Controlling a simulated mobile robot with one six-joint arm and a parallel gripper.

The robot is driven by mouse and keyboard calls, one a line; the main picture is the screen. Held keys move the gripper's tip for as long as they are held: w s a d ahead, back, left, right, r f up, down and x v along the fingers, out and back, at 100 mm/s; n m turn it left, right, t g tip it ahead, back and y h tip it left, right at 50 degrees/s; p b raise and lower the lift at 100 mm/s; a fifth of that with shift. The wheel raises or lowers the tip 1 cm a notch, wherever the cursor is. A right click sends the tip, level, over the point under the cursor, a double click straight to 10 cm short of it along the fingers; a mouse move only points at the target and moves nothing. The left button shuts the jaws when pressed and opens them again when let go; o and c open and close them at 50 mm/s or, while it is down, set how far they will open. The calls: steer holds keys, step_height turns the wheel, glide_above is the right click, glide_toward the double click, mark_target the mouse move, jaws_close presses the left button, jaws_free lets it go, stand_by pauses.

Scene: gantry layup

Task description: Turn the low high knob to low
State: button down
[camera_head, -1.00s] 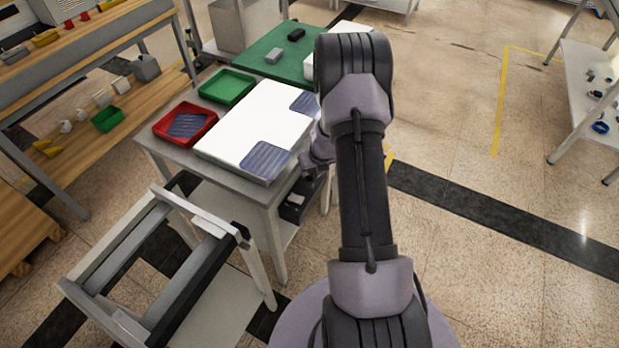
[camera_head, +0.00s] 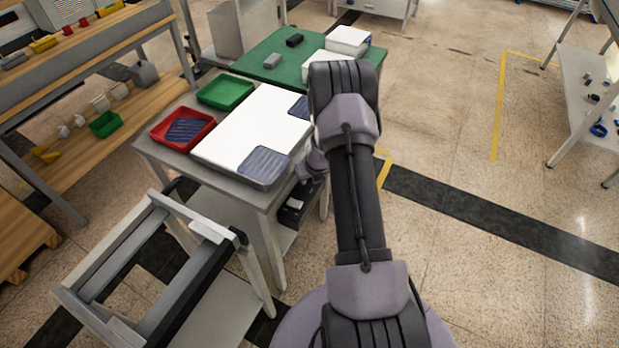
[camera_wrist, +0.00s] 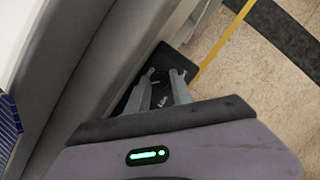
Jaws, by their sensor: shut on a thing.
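In the wrist view my gripper (camera_wrist: 163,74) reaches down beside the table's side, over a dark box (camera_wrist: 172,60) with small pale lettering. Its two fingers are closed in on a small dark part of that box, which I take to be the low high knob. The knob's outline and pointer are too small and dark to read, so its setting cannot be told. In the head view a dark unit (camera_head: 291,213) shows below the tabletop at the table's right side. My gripper is mostly hidden behind my arm there.
The grey table (camera_head: 176,161) carries a white board (camera_head: 236,128), a red tray (camera_head: 206,117) and a green tray (camera_head: 226,80). A green mat (camera_head: 285,72) lies behind. A metal frame cart (camera_head: 190,290) stands at the front left.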

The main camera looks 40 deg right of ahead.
steer(key=shift+r+p, duration=0.1)
steer(key=shift+p, duration=0.2)
steer(key=n+y+p, duration=0.1)
steer(key=n+p, duration=0.1)
steer(key=shift+d+r+n+p, duration=0.1)
steer(key=shift+d+n+p, duration=0.05)
steer(key=shift+n+p, duration=0.25)
steer(key=n+y+p, duration=0.1)
steer(key=n, duration=0.2)
steer(key=shift+d+n+p, duration=0.1)
steer(key=shift+n+p, duration=0.2)
steer(key=n+y+b, duration=0.1)
steer(key=n, duration=0.1)
steer(key=n+y+b, duration=0.1)
steer(key=n, duration=0.1)
steer(key=shift+d+f+n, duration=0.1)
steer(key=shift+f+n, duration=0.2)
steer(key=shift+f, duration=0.05)
steer(key=shift+w+r+n+g+y+b, duration=0.1)
steer(key=shift+n+g+y+b, duration=0.3)
steer(key=shift+n+b, duration=0.65)
steer(key=shift+n+g+y+b, duration=0.3)
steer(key=shift+n+g+b, duration=0.35)
steer(key=shift+n, duration=0.6)
steer(key=c, duration=1.1)
jaws_free()
steer(key=shift+c, duration=0.2)
